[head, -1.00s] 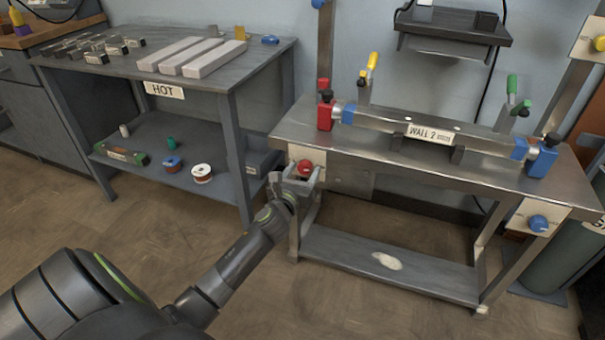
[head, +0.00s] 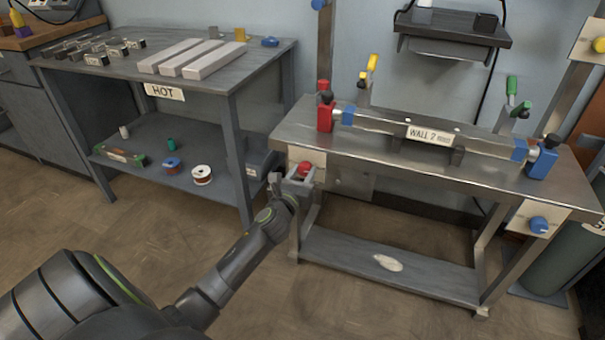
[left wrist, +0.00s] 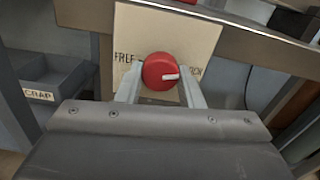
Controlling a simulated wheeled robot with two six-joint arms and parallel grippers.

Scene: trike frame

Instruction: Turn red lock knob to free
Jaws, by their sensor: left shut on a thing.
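The red lock knob (head: 305,168) sits on a pale plate (left wrist: 205,35) at the left front corner of the metal bench. In the left wrist view the knob (left wrist: 158,68) is round, with a white pointer mark aimed right, toward a label partly hidden by a finger. The word FREE shows on the plate's left side. My left gripper (head: 300,180) is at the knob, and its two fingers (left wrist: 160,88) are shut on it from either side. My right gripper is not in view.
The metal bench (head: 390,265) carries a long bar fixture (head: 375,125) with red and blue end blocks. A blue knob (head: 539,223) is on its right front plate. A table marked HOT (head: 235,95) stands to the left, with a scrap bin (left wrist: 45,85) beside the bench. Floor in front is clear.

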